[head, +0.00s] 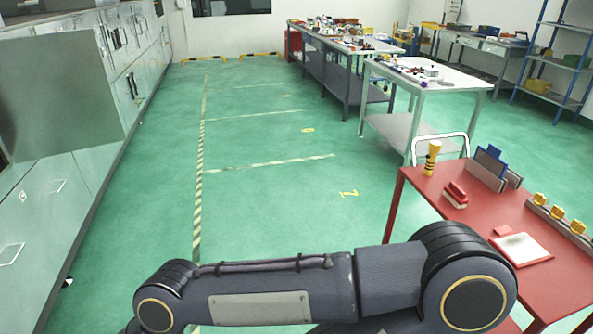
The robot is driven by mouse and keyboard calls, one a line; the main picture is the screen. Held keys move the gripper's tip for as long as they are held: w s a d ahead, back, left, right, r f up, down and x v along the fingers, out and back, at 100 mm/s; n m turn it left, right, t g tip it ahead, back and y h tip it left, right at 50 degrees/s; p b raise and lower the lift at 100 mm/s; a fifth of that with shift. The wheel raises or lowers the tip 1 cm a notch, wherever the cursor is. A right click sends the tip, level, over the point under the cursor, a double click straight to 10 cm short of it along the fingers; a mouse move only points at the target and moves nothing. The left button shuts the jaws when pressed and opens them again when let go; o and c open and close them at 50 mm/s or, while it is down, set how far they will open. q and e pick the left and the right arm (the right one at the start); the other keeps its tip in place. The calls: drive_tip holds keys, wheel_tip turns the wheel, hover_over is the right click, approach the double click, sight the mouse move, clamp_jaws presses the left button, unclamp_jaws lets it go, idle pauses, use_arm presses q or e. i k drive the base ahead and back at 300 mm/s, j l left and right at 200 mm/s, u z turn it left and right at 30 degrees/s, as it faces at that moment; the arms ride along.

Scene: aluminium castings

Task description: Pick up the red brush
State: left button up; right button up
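A red block-shaped thing with a pale lower edge (455,194), which looks like the red brush, lies on the red table (432,212) at the right, near its far left corner. It is small, so its bristles cannot be made out clearly. One of my dark grey arms crosses the bottom of the head view, in front of the table's near left part. Neither of my grippers is in view.
A white workbench (450,80) stands behind. Green floor is clear left of the table.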

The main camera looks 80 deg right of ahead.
sight(456, 195)
drive_tip(key=z, duration=4)
drive_tip(key=i+u, duration=0.25)
drive_tip(key=i, duration=0.3)
drive_tip(key=i+l+u, duration=0.1)
drive_tip(key=i+u, duration=0.2)
drive_tip(key=i, duration=0.2)
drive_tip(key=i+l+u, duration=0.25)
drive_tip(key=i, duration=0.3)
drive_tip(key=i+l+u, duration=0.3)
drive_tip(key=i, duration=0.2)
